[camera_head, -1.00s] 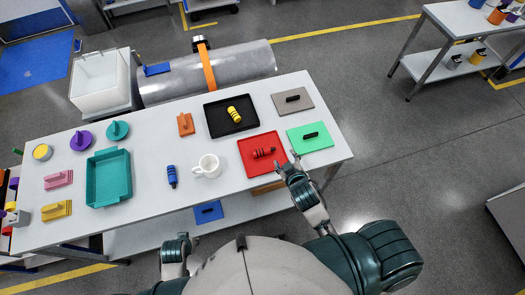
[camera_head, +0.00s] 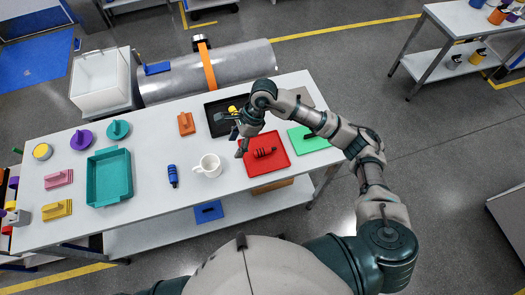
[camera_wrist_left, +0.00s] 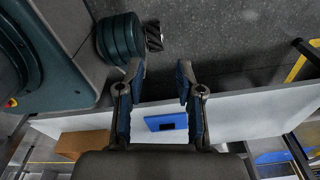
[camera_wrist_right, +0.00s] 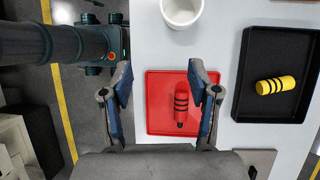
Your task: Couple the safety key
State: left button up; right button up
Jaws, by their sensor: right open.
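A red cylinder with black rings (camera_head: 263,153) lies on a red tray (camera_head: 280,165); it also shows in the right wrist view (camera_wrist_right: 181,98). A yellow ringed cylinder lies on a black tray (camera_wrist_right: 270,112), partly hidden in the head view by my right arm. A blue ringed cylinder (camera_head: 172,176) stands or lies on the bare table; I cannot tell which. My right gripper (camera_head: 238,143) is open and empty, above the table beside the red cylinder. My left gripper (camera_wrist_left: 161,75) is open and empty near the table's lower shelf. Which piece is the safety key is not clear.
A white mug (camera_head: 208,166) stands left of the red tray. A green plate (camera_head: 309,142) lies to its right. A teal tray (camera_head: 109,180) and several coloured handled pieces fill the left. A grey cylinder with an orange band (camera_head: 207,72) lies behind the table.

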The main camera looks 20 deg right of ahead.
jog(key=w+d+r+t+h, duration=0.1)
jog(key=w+d+h, duration=0.35)
jog(key=d, duration=0.55)
jog(key=p, duration=0.2)
send_over(265, 149)
jog(key=shift+h, duration=0.35)
notch_tip(265, 149, down, 11)
jog(key=shift+r, duration=0.15)
jog(key=shift+f+p, duration=0.6)
jog(key=shift+f, duration=2.45)
pick_arm(q)
jog(key=s, duration=0.1)
jog(key=s+r, duration=0.1)
jog(key=s, duration=0.1)
jog(key=shift+s+a+r, duration=0.3)
jog(key=shift+a+r, duration=0.05)
pick_arm(e)
grip_shut()
